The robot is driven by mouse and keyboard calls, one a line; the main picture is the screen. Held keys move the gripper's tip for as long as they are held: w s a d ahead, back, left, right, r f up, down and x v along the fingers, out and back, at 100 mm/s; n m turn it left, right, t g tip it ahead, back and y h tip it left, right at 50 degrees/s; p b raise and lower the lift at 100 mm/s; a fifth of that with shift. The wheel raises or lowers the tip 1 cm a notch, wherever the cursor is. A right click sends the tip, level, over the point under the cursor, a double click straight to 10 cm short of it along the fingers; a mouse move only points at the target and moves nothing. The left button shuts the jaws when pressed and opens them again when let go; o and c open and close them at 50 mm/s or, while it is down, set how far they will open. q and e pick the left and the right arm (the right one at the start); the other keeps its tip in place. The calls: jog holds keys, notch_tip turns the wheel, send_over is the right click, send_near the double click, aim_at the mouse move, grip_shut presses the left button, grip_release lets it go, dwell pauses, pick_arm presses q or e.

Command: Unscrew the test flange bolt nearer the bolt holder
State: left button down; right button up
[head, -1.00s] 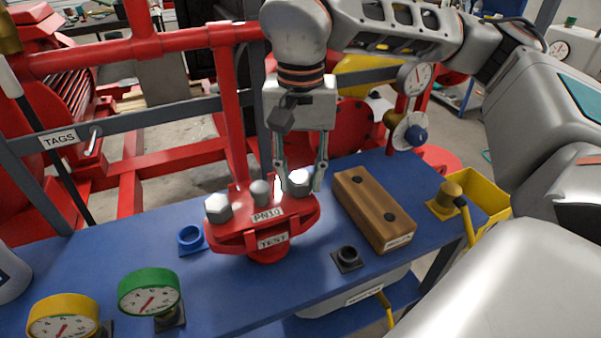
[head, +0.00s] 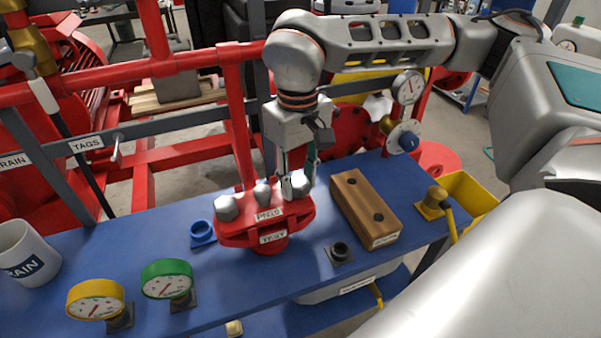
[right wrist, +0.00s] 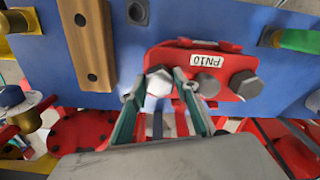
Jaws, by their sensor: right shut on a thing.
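The red test flange (head: 283,226) stands on the blue bench, with PN10 and TEST labels. A grey hex bolt (head: 301,183) is at its right end, nearer the wooden bolt holder (head: 352,202). Another hex bolt (head: 227,208) is at the left end, and a smaller grey piece (head: 262,195) stands between them. My right gripper (head: 297,187) points down and is shut on the right bolt, which still sits at the flange. In the right wrist view the fingers flank the bright bolt head (right wrist: 159,83). The holder's two holes look empty. My left gripper is not in view.
Green (head: 167,279) and yellow (head: 95,299) gauges and a white mug (head: 27,254) stand at the left. A blue ring (head: 202,232) and a black socket (head: 340,251) flank the flange. A yellow bin (head: 470,195) is at the right. Red pipes run behind.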

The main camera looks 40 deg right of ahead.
jog(key=shift+r+n+p, duration=0.1)
jog(key=shift+n+p, duration=0.9)
jog(key=shift+n, duration=0.1)
jog(key=n+p, duration=0.2)
jog(key=p, duration=0.1)
jog(key=shift+n, duration=0.4)
jog(key=shift+r+p, duration=0.15)
jog(key=shift+p, duration=0.2)
jog(key=shift+n+p, duration=0.6)
jog(key=shift+p, duration=0.3)
jog(key=shift+f, duration=0.25)
jog(key=o, duration=1.2)
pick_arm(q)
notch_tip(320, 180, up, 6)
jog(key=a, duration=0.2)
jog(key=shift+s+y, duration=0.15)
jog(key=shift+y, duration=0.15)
